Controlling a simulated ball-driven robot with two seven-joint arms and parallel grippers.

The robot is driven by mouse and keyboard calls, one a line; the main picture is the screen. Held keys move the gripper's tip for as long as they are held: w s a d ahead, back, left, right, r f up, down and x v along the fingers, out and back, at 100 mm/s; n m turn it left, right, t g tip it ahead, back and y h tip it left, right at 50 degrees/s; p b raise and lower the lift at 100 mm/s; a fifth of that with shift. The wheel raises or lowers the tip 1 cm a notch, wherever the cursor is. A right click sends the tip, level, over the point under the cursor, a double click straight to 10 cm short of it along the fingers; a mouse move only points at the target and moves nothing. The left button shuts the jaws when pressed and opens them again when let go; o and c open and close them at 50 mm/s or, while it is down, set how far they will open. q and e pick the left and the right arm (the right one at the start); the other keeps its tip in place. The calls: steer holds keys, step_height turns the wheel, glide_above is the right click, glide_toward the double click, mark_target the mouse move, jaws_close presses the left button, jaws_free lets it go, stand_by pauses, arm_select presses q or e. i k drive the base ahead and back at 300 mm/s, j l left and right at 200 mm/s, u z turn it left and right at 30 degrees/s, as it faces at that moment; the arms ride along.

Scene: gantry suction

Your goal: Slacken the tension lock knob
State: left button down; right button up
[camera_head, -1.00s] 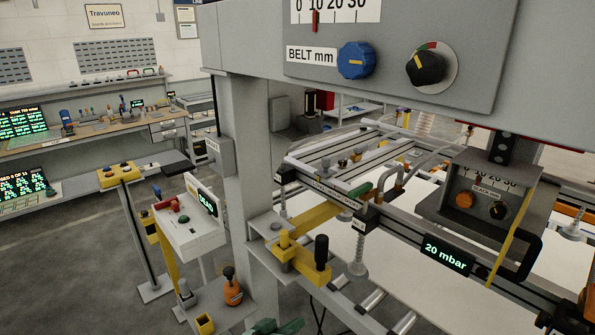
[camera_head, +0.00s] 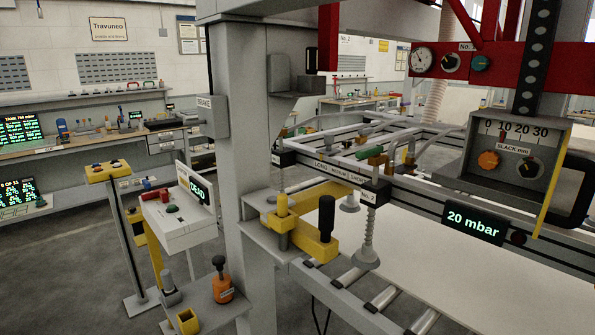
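A grey panel (camera_head: 515,150) labelled "SLACK mm" at the right carries a 0 to 30 scale, an orange knob (camera_head: 488,160) and a black knob (camera_head: 531,168). A red beam (camera_head: 455,62) at the upper right carries a round gauge (camera_head: 422,60), a black knob (camera_head: 451,62) and a teal knob (camera_head: 480,63). No knob label reading tension lock is legible, so I cannot tell which knob is the tension lock. The "BELT mm" panel with its blue and black knobs is out of view now. Neither of my grippers is in view.
A grey gantry post (camera_head: 252,160) stands left of centre. A yellow clamp (camera_head: 315,250) with a black handle projects from it. A suction frame (camera_head: 350,180) hangs over the white sheet (camera_head: 430,250). A "20 mbar" display (camera_head: 474,223) sits on its rail. Open floor lies at lower left.

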mark_target(529, 169)
steer(key=k+z, duration=0.15)
steer(key=z, duration=0.25)
steer(key=k+l+z, duration=0.1)
steer(key=z, duration=0.25)
steer(key=k+l+z, duration=0.1)
steer(key=z, duration=0.3)
